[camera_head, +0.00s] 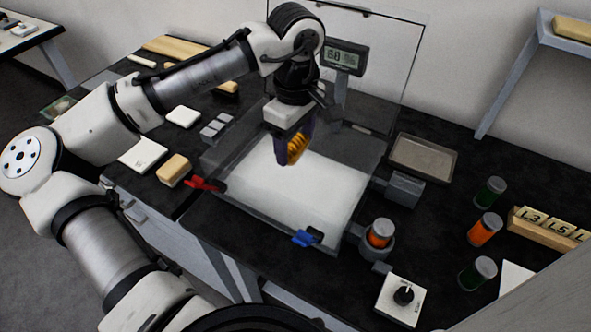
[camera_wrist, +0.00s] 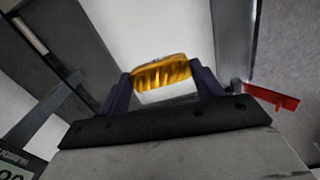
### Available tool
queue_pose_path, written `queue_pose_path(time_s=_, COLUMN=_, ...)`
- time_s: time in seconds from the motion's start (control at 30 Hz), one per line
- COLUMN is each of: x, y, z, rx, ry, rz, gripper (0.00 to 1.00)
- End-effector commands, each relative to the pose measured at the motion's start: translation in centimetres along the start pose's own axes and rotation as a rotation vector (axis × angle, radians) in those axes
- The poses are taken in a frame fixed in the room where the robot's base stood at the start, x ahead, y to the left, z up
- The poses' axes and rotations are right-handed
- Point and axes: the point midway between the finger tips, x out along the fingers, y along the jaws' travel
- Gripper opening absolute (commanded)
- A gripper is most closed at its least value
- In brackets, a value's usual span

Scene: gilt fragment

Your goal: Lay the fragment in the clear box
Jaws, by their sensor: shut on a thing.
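The golden ribbed fragment (camera_head: 296,148) is between the dark fingers of my gripper (camera_head: 292,152), which is shut on it. The wrist view also shows the fragment (camera_wrist: 162,75) between the two purple-dark fingertips of my gripper (camera_wrist: 164,88). The clear box (camera_head: 340,222) has a white floor and clear walls, and its lid stands raised at the back. The gripper and fragment are over the box's white floor in the head view. I cannot tell the exact height of the fragment above the floor.
A display (camera_head: 343,58) stands behind the box. A grey tray (camera_head: 423,158) and several lidded jars are to the right. A tan block (camera_head: 173,170) lies to the left.

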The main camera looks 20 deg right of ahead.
Motion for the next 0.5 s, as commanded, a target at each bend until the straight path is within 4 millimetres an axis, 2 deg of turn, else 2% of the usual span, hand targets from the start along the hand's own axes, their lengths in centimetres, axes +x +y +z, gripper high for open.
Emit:
queue_pose_path(time_s=0.1, x=2.8, y=-0.1, z=0.0, rx=0.000, ry=-0.001, rz=-0.002, gripper=0.44)
queue_pose_path(time_s=0.2, x=4.6, y=-0.1, z=0.0, rx=0.001, ry=-0.001, rz=-0.001, gripper=0.44)
queue_pose_path(time_s=0.37, x=5.9, y=0.0, z=0.0, rx=0.001, ry=0.000, rz=0.000, gripper=0.44)
queue_pose_path(time_s=0.5, x=7.7, y=0.0, z=0.0, rx=0.002, ry=-0.001, rz=-0.001, gripper=0.44)
